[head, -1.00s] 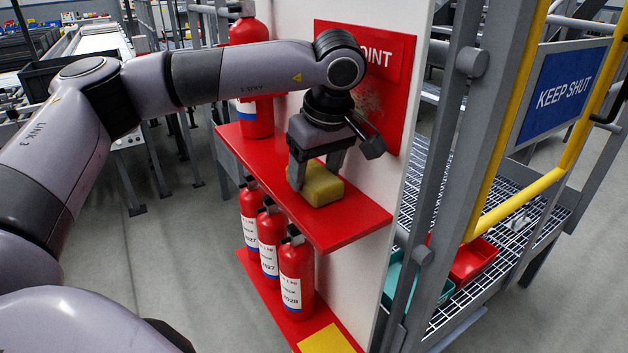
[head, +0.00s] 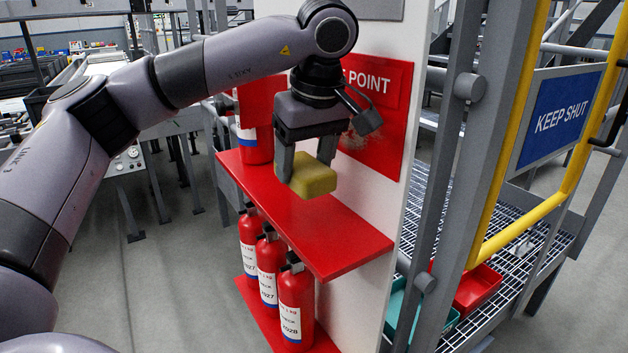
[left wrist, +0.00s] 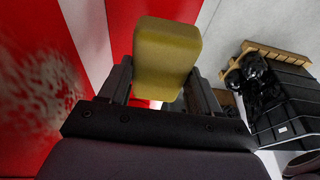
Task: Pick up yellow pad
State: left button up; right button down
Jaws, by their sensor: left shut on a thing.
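The yellow pad (head: 311,176) is a small block held between the fingers of my left gripper (head: 306,168). The gripper is shut on it, and the pad hangs above the upper red shelf (head: 345,238), apart from it. In the left wrist view the pad (left wrist: 167,55) sits between the two fingers (left wrist: 160,85), its broad face toward the camera. My right gripper is not in view.
A large red extinguisher (head: 254,135) stands on the upper shelf, left of the gripper. Several smaller extinguishers (head: 296,300) stand on the lower shelf. A white panel with a red sign (head: 385,120) rises behind. A grey post and yellow gate rail (head: 520,215) stand to the right.

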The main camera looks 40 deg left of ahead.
pick_arm(q)
jog(key=s+a+p, duration=0.1)
jog(key=s+a, duration=0.2)
jog(key=s, duration=0.5)
jog(key=s+a+p, duration=0.2)
jog(key=s+a, duration=0.2)
jog(key=s, duration=0.4)
jog(key=shift+s, duration=0.35)
